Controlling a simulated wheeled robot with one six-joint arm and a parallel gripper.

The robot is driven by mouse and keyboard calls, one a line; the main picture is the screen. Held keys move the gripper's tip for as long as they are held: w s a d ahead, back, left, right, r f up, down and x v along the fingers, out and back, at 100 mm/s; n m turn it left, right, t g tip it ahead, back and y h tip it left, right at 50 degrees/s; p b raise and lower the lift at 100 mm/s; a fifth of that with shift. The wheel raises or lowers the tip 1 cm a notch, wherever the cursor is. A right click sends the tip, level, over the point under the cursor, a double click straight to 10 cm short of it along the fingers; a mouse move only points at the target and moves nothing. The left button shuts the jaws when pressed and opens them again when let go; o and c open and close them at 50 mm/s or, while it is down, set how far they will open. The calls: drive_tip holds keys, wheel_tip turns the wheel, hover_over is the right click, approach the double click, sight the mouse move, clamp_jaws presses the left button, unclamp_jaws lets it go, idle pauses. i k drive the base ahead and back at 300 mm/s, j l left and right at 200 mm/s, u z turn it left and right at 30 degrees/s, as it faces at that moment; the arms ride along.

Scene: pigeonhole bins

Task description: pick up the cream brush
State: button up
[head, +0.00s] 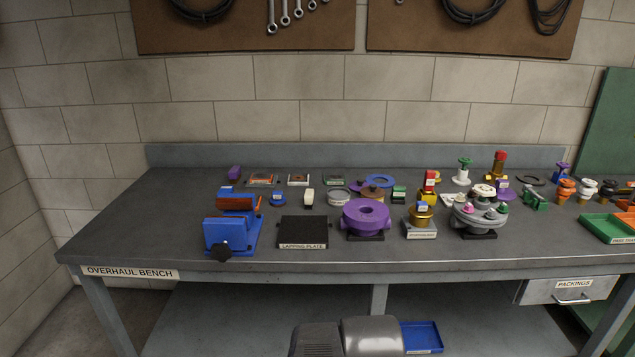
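A small cream piece (309,196) stands on the bench just behind the black lapping plate (303,231), left of the centre in the head view. It looks like the cream brush, but it is too small to make out bristles or a handle. Nothing touches it from above. My gripper is not in view; only grey parts of my own body show at the bottom edge.
The overhaul bench (150,225) is crowded. A blue vise (228,236) stands left of the plate, a purple flanged part (366,218) right of it. A blue ring piece (278,199) and a metal ring (339,197) flank the cream piece. The bench's left end is clear.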

sight(308, 194)
drive_tip(key=i+u, duration=0.25)
drive_tip(key=i, duration=0.5)
drive_tip(key=i+l+u, duration=0.3)
drive_tip(key=i, duration=0.4)
drive_tip(key=j, duration=0.1)
